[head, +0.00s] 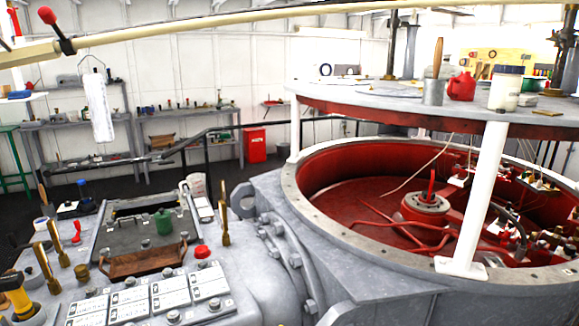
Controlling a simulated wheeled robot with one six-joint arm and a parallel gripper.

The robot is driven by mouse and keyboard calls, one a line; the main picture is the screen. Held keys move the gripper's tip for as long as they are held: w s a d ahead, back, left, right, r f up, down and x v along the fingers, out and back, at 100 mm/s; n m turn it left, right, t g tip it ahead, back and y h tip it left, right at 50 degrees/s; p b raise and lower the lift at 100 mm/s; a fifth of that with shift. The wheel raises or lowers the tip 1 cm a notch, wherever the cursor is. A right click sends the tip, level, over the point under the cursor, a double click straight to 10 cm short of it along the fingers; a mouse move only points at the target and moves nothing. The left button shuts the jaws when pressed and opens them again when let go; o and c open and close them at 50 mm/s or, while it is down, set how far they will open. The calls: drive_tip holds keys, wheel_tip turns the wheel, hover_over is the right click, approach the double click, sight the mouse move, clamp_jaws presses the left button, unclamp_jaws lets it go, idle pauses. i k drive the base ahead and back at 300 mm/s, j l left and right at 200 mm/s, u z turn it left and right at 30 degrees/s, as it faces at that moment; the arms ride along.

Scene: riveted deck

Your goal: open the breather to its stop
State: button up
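No part in view is clearly marked as the breather, and I cannot tell which fitting it is. On the grey riveted deck stand several upright brass fittings, one (224,222) near the middle. A red lever-like part (76,232) and a yellow-handled part (17,294) are at the left. My gripper is not in view.
A large round housing with a red interior (340,180) fills the right, under a raised grey round top (400,93) on white posts (480,200). White label plates (168,293) lie in front. Workbenches (185,118) stand behind.

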sight(201, 251)
drive_tip(key=i+j, duration=1.05)
drive_tip(key=i+l, duration=0.05)
drive_tip(key=i, duration=0.05)
